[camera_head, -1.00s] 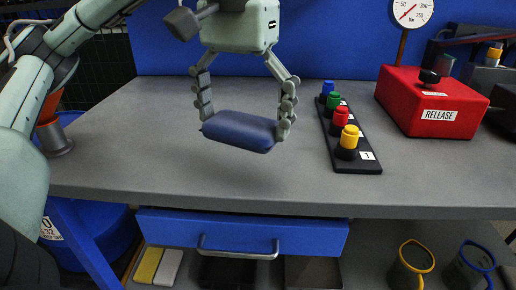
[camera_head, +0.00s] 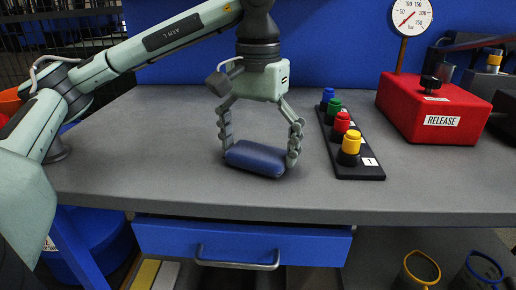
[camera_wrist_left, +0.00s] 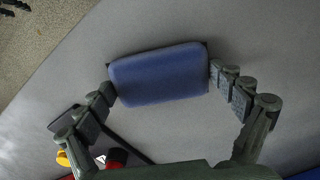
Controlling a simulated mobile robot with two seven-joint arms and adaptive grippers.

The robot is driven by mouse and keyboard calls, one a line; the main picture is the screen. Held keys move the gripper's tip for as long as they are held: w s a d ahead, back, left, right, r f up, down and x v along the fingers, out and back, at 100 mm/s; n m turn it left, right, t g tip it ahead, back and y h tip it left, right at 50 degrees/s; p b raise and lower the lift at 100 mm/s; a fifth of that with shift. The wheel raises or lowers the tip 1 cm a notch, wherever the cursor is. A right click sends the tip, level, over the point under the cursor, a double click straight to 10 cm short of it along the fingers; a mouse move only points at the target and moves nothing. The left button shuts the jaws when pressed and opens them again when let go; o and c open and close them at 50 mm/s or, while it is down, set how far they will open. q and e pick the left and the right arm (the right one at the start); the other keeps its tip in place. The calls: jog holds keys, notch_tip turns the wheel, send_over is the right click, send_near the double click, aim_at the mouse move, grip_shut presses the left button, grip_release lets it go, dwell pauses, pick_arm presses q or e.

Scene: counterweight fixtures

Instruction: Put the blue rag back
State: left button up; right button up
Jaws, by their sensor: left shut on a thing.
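The blue rag (camera_head: 256,158) is a padded, folded block in the head view, low over or on the grey worktop. I cannot tell whether it touches the surface. My left gripper (camera_head: 258,150) is shut on it, with one finger at each short end. In the left wrist view, the rag (camera_wrist_left: 158,75) fills the space between the fingertips of my left gripper (camera_wrist_left: 160,82). My right gripper is in neither view.
The grey worktop (camera_head: 130,170) is clear around the rag. To the right stand a black strip with coloured buttons (camera_head: 350,150) and a red RELEASE box (camera_head: 432,108) with a gauge (camera_head: 411,14).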

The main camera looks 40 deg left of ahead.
pick_arm(q)
jog(key=shift+f, duration=0.1)
jog(key=shift+f, duration=0.1)
jog(key=o, duration=0.8)
jog(key=shift+c, duration=0.2)
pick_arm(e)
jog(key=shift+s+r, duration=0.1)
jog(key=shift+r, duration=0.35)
